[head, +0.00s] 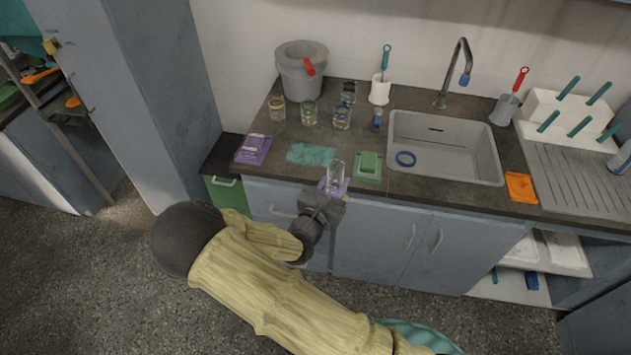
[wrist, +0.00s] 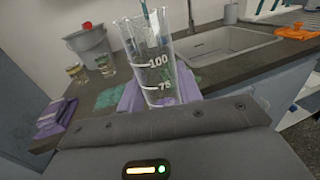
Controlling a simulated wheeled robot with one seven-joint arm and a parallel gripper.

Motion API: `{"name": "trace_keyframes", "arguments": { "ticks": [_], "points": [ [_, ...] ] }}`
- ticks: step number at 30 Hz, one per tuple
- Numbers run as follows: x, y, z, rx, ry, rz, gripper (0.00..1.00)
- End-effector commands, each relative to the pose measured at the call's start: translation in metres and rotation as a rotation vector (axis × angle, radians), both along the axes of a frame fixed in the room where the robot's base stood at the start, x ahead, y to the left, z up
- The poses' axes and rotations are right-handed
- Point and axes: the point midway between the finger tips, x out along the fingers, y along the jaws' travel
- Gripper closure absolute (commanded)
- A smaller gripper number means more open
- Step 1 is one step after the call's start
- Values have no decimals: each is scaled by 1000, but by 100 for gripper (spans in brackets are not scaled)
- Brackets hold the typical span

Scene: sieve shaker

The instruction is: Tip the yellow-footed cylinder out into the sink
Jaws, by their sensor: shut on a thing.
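My gripper (head: 334,191) is shut on a clear graduated cylinder (head: 337,174) at the counter's front edge, left of the sink. In the wrist view the cylinder (wrist: 152,62) stands roughly upright, with white marks 100 and 75.
A green pad (head: 368,166) lies between cylinder and sink. Several glass jars (head: 310,113), a grey bucket (head: 301,75), a teal patch (head: 311,154) and a purple pad (head: 253,149) are left. The tap (head: 455,75) rises behind the sink; an orange pad (head: 520,187) lies right.

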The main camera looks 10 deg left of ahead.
Motion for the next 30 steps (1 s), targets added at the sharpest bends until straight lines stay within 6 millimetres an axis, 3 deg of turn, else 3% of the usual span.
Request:
{"name": "trace_keyframes", "arguments": {
  "ticks": [1, 9, 20, 30],
  "points": [
    [3, -13, -7, -6, 3, 5, 92],
    [11, -66, -50, -8, 6, 102, 92],
    [3, -116, -102, -6, 4, 209, 92],
    [-18, -157, -148, -4, 4, 292, 92]
  ]
}}
